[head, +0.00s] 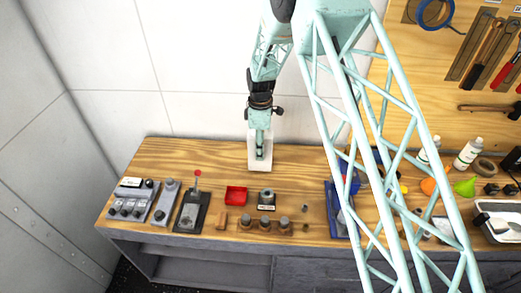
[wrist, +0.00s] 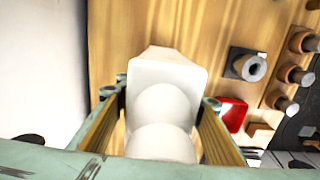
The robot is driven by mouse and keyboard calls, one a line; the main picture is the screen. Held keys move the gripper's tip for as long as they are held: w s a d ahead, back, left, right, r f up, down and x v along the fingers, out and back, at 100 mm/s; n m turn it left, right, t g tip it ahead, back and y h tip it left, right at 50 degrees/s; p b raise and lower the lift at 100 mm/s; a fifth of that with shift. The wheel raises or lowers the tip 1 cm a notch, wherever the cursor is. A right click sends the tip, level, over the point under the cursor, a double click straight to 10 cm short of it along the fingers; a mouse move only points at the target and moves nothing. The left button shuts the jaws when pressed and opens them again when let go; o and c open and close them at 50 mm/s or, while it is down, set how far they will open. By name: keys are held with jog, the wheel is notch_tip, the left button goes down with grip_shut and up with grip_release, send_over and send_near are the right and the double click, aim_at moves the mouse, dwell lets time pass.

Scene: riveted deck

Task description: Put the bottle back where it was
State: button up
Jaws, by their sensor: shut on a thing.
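A plain white bottle (head: 260,166) with a squarish body is between the fingers of my gripper (head: 260,148), over the back part of the wooden bench. In the wrist view the bottle (wrist: 168,75) fills the middle, its rounded top towards the camera and its square body beyond. One finger of my gripper (wrist: 160,100) is on each side of it, shut on it. The bottle looks about upright in the head view. I cannot tell whether its base touches the bench top.
The wooden bench (head: 160,160) is bare around the bottle. A red tray (head: 236,195), a grey block with a metal ring (head: 267,199) and a red-knobbed lever (head: 197,185) are nearer the front. Two white labelled bottles, one of them here (head: 467,153), stand right. A wall is behind.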

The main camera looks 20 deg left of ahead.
jog(key=shift+f, duration=0.25)
jog(key=o, duration=1.1)
jog(key=shift+r, duration=0.2)
jog(key=shift+r+b, duration=0.5)
jog(key=shift+r, duration=5.45)
jog(key=shift+r, duration=0.1)
